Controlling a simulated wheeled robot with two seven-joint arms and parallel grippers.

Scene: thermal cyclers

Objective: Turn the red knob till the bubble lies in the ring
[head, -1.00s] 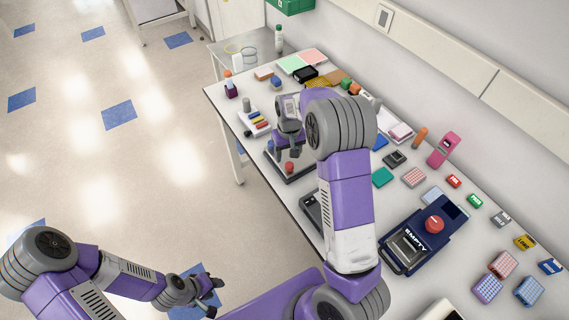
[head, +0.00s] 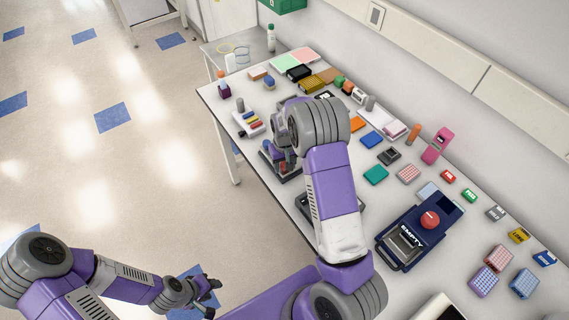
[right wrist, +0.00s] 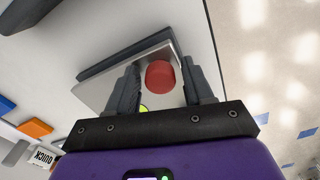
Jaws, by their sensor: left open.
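The red knob (right wrist: 160,75) stands on a silver plate (right wrist: 112,92) with a dark edge in the right wrist view. My right gripper (right wrist: 160,72) is open, with one finger on each side of the knob and narrow gaps visible. Contact cannot be made out. A small yellow-green round spot (right wrist: 143,108), perhaps the bubble level, shows partly behind the gripper's body; its bubble and ring cannot be read. In the head view my right arm largely covers the device. My left gripper (head: 209,290) is open and empty, low over the floor, away from the table.
A navy device marked EMPTY (head: 412,238) with a red button lies nearer along the table. A rack with coloured tubes (head: 250,122) stands just beyond the knob device. Several small boxes and blocks line the wall side. The floor at left is clear.

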